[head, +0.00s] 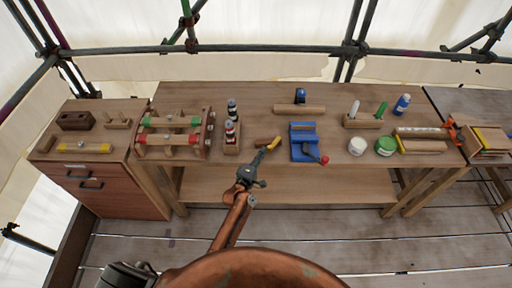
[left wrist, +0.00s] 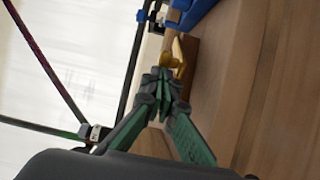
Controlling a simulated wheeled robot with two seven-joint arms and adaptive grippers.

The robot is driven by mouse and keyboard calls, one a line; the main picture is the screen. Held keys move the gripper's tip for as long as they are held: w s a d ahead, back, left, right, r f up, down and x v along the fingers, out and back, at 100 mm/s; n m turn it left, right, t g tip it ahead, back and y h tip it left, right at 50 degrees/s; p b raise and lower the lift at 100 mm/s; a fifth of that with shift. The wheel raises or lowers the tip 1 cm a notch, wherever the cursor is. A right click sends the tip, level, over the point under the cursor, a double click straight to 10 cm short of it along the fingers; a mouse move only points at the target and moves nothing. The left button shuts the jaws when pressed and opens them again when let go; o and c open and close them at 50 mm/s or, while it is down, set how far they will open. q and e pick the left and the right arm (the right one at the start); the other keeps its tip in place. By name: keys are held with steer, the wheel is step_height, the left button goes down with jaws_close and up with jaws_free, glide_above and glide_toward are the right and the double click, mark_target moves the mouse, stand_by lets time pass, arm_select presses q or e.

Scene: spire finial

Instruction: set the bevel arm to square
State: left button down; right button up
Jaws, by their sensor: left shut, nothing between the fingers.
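The bevel lies near the front edge of the bench, with a short brown wooden stock (head: 263,141) and a yellow arm (head: 274,144). The arm slants up and away from the stock in the head view. In the left wrist view the yellow arm (left wrist: 175,60) is just beyond my fingertips, with the brown stock (left wrist: 191,55) beside it. My left gripper (head: 264,153) is shut and empty, its tips at the near end of the yellow arm; I cannot tell whether they touch. It also shows in the left wrist view (left wrist: 164,78). My right gripper is not in view.
A blue vise (head: 303,143) with a red knob stands just right of the bevel. A holder with dark and red-labelled bottles (head: 231,135) stands to the left. White (head: 357,146) and green (head: 385,147) tubs are farther right. The bench front edge is close below.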

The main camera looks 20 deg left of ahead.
arm_select(q)
steer(key=shift+s+d+p, duration=0.15)
steer(key=shift+d+p, duration=0.1)
steer(key=shift+d, duration=0.45)
steer(key=shift+s+d+p, duration=0.15)
steer(key=shift+d+p, duration=0.1)
steer(key=shift+d, duration=0.4)
